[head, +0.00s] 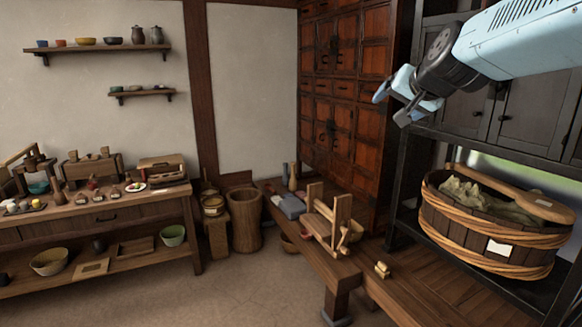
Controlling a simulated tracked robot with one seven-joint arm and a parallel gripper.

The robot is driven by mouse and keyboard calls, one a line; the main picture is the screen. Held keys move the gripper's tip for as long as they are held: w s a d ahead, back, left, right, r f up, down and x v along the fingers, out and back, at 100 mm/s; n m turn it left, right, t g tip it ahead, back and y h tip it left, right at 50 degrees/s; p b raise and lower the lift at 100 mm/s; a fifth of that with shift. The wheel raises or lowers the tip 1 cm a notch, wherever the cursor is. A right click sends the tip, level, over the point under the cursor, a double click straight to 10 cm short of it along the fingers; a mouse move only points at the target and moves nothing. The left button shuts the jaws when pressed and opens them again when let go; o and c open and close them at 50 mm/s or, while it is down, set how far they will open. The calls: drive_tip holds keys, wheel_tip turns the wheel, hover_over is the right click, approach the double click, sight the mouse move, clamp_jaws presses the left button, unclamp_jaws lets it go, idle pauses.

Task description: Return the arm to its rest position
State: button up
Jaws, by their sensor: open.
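My gripper (394,97) is in the upper right of the head view, at the end of my light blue arm, which reaches in from the top right corner. Its two light blue fingers are apart and point to the lower left. Nothing shows between them. The gripper is in the air in front of the dark red wooden cabinet (340,63) and touches nothing that I can see.
A black shelf frame (392,190) on the right holds a wooden tub (478,231) with a wooden paddle. A low bench (340,270) bears a wooden stand (322,212). A table (125,200) with small items stands left. The floor (235,285) between is clear.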

drive_tip(key=s+f+n+g, duration=0.2)
drive_tip(key=s+f+g, duration=0.1)
drive_tip(key=s+f, duration=0.5)
drive_tip(key=s+f+n+g+h, duration=0.1)
drive_tip(key=s+f+g, duration=0.3)
drive_tip(key=s+f, duration=0.4)
drive_tip(key=s+n, duration=0.1)
drive_tip(key=s, duration=0.5)
drive_tip(key=shift+s+n, duration=0.25)
drive_tip(key=shift+n, duration=0.15)
